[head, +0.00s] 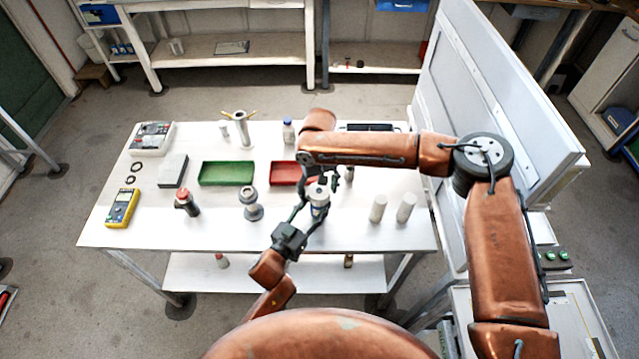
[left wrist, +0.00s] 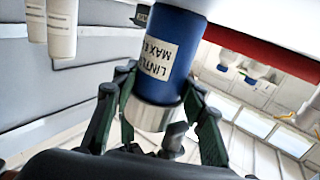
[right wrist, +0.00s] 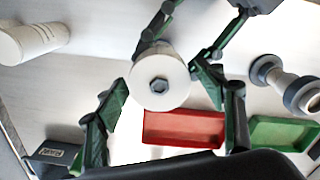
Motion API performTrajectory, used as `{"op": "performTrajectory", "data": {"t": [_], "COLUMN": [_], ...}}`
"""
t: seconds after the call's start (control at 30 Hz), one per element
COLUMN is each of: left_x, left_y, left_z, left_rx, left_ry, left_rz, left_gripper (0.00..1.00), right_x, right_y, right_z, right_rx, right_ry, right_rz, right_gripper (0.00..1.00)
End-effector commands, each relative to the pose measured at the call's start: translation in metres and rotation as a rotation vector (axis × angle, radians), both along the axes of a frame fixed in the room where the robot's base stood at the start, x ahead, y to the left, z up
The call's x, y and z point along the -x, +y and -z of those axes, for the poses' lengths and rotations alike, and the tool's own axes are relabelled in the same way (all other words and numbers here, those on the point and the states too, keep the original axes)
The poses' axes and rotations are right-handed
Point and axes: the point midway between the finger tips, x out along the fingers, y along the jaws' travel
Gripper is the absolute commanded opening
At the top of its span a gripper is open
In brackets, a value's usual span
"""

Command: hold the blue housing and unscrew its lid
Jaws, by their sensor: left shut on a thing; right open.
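The blue housing (left wrist: 178,45) is a blue cylinder with a printed label; it also shows in the head view (head: 319,211). Its pale metal lid (right wrist: 172,68) has a hex boss (right wrist: 158,86) in the middle, and the lid shows in the left wrist view (left wrist: 152,113). My left gripper (head: 314,212) is shut on the housing, with a finger on each side. My right gripper (right wrist: 160,82) is open above the lid, its fingers apart on either side of it.
A red tray (head: 283,173) and a green tray (head: 225,185) lie behind on the white table (head: 150,232). Two pale cylinders (head: 405,208) stand to the right. A large panel (head: 480,120) rises at the right.

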Motion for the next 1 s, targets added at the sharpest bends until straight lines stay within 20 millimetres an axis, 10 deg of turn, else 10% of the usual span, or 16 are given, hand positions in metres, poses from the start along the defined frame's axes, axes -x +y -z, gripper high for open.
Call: {"op": "performTrajectory", "data": {"t": [0.37, 1.0], "left_x": [-0.0001, 0.0], "left_y": [-0.0003, -0.0005], "left_z": [-0.0017, -0.0017], "left_rx": [0.002, 0.002], "left_ry": [-0.003, -0.003], "left_rz": [0.001, 0.001], "left_gripper": [0.0, 0.0], "right_x": [-0.0003, -0.0003], "right_y": [-0.0001, 0.0], "right_z": [0.0064, 0.006], "right_rx": [0.0, -0.001], "right_ry": [-0.001, -0.001], "right_rz": [0.0, 0.0], "right_gripper": [0.63, 0.2]}}
